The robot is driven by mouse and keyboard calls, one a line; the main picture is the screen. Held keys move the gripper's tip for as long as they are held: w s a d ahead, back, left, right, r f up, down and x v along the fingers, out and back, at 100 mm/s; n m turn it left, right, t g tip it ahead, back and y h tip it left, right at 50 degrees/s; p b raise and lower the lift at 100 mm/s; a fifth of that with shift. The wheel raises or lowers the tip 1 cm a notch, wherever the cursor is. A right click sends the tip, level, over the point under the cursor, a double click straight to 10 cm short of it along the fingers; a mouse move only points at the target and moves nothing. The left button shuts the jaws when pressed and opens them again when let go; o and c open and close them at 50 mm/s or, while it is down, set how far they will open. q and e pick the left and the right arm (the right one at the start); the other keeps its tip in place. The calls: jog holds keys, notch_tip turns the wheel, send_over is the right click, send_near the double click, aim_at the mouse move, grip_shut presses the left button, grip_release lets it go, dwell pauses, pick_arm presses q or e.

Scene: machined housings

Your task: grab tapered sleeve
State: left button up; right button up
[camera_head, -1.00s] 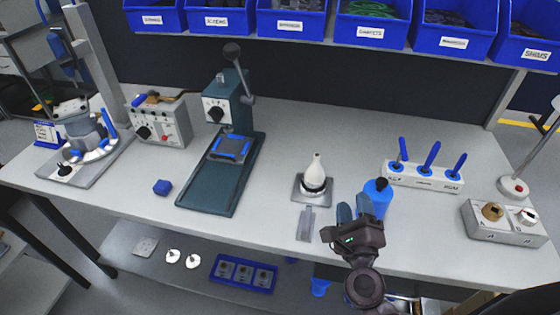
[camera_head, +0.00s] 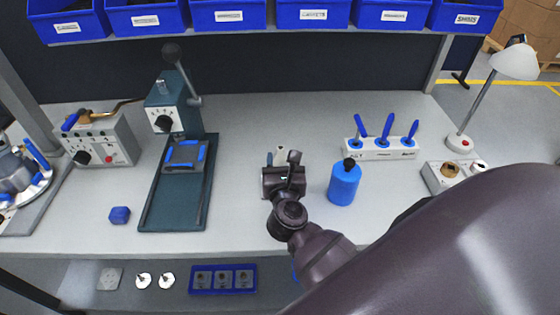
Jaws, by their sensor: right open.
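In the head view my right gripper (camera_head: 283,170) is over the middle of the bench, at the white tapered part (camera_head: 281,154). The gripper hides most of that part and the square base under it. Only a small pale piece shows between the fingers. I cannot tell whether the fingers touch it. The jaws are open. I cannot confirm that this part is the tapered sleeve. My left gripper is not in view.
A blue bottle (camera_head: 343,182) stands just right of the gripper. Behind it is a white rack (camera_head: 382,150) with blue-handled tools. A green press (camera_head: 178,190) stands left, with a blue block (camera_head: 119,215) beside it. Blue bins (camera_head: 228,15) hang above. The bench between press and gripper is clear.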

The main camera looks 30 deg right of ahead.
aim_at(281, 153)
jog(key=shift+w+d+r, duration=0.15)
jog(key=shift+w+d, duration=0.15)
jog(key=shift+w, duration=0.25)
jog(key=p+x, duration=0.1)
jog(key=x, duration=0.3)
jog(key=shift+w, duration=0.1)
grip_shut()
